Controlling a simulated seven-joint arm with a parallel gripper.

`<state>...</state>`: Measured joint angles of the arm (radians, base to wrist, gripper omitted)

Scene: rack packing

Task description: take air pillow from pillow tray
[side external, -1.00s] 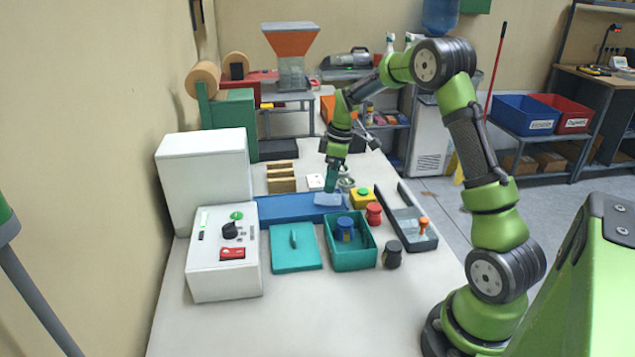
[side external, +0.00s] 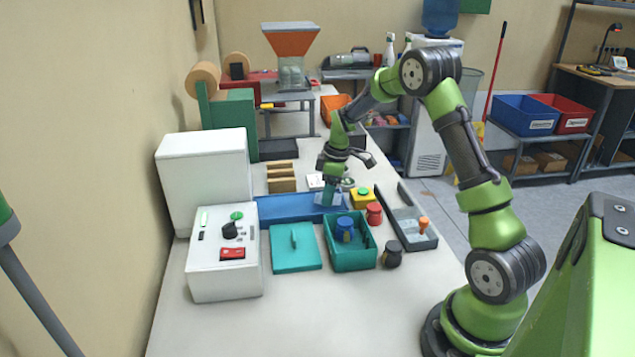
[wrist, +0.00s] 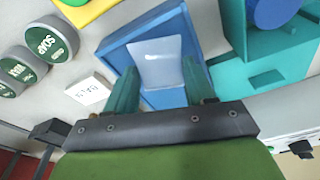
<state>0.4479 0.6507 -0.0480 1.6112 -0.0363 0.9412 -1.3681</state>
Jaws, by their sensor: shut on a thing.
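The blue pillow tray (side external: 280,208) lies across the middle of the table. The pale, translucent air pillow (side external: 320,200) is at the tray's right end, partly hidden by the fingers in the side view. In the wrist view, the pillow (wrist: 161,58) lies between my two teal fingers, with the tray (wrist: 123,52) around and under it. My gripper (side external: 328,202) is down at the tray and shut on the pillow. I cannot tell whether the pillow touches the tray floor.
A teal box (side external: 352,258) holding a blue-lidded jar stands in front of the tray, beside a teal lid (side external: 296,250). A red jar (side external: 374,213), a yellow block with a green button (side external: 362,198) and a grey tray (side external: 420,241) are to the right.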

